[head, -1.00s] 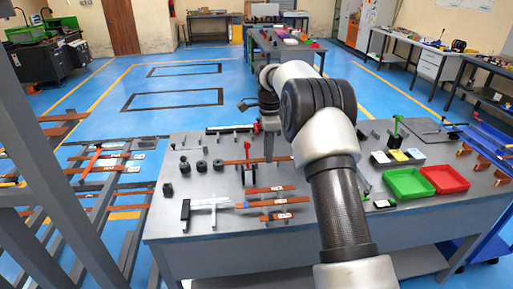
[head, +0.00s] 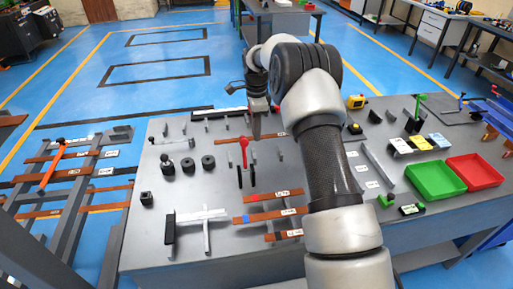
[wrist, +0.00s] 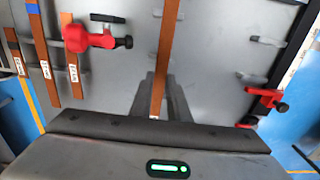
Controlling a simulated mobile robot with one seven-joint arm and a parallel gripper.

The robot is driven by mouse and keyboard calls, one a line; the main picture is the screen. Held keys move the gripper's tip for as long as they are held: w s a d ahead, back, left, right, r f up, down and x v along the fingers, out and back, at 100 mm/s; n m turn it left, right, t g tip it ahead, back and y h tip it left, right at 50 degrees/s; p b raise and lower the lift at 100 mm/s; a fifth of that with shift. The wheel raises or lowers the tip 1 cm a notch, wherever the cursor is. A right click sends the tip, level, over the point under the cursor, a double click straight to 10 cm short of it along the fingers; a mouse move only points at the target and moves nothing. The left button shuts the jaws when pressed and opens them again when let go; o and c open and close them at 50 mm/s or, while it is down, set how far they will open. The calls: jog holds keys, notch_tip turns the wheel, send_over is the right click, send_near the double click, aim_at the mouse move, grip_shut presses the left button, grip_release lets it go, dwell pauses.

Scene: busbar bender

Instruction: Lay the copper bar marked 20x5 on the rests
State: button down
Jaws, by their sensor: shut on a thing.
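My gripper (head: 257,127) is shut on a copper bar (head: 232,140), gripping it across its width. In the wrist view the held bar (wrist: 168,45) runs up between my fingers (wrist: 158,98). Its marking is too small to read in the head view. Other labelled copper bars (head: 272,195) lie in a row near the front of the grey table; they show at the left of the wrist view (wrist: 46,55). Small grey uprights (head: 280,153) stand on the table near my gripper; I cannot tell for certain which are the rests, or whether the bar touches any.
A red-handled tool (head: 244,148) stands close to the held bar. Black round parts (head: 188,165) sit to the left. Green (head: 435,180) and red (head: 475,171) trays are at the right. A rack with more bars (head: 85,171) stands left of the table.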

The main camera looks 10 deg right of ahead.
jog(key=shift+f, duration=3.35)
jog(key=shift+f, duration=0.25)
jog(key=c, duration=1.7)
grip_release()
